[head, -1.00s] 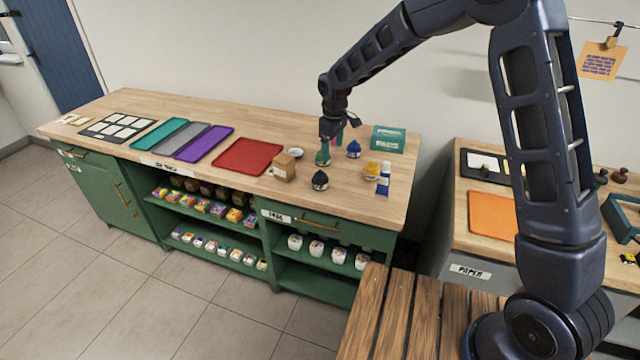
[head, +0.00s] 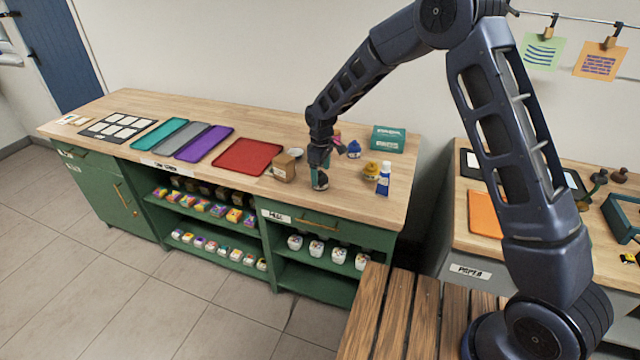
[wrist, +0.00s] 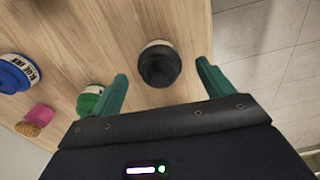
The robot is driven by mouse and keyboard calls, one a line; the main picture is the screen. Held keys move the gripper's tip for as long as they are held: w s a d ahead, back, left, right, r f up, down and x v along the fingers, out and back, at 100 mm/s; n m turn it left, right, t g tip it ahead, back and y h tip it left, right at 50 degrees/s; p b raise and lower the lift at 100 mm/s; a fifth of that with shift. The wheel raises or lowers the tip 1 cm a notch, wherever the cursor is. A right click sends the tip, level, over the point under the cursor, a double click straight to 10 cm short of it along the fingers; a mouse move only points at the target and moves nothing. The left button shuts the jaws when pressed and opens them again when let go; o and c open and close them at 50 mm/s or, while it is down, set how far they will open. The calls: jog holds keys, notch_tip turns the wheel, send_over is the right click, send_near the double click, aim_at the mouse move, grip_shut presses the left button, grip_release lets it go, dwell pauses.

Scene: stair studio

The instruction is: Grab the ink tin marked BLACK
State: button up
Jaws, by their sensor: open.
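A tin with a black domed top and knob (wrist: 159,66) stands upright on the wooden counter (head: 345,205). Its marking cannot be read here. In the head view the black tin (head: 320,183) is partly covered by my gripper (head: 319,168). In the wrist view my gripper (wrist: 162,72) is open, its two green fingers spread to either side of the black tin, a little short of it. I cannot tell whether a finger touches it. A blue tin lettered BLUE INK (wrist: 18,74) and a green tin (wrist: 88,101) lie to the left in that view.
A yellow tin (head: 371,171), a blue-and-white tube (head: 384,180) and a teal box (head: 388,139) stand to the right. A red tray (head: 247,157) lies further left. The counter's front edge is close by.

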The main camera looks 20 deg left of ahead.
jog(key=shift+w+a+f, duration=0.1)
jog(key=shift+a+f, duration=0.1)
jog(key=shift+f, duration=1.75)
jog(key=c, duration=1.3)
jog(key=shift+r, duration=0.1)
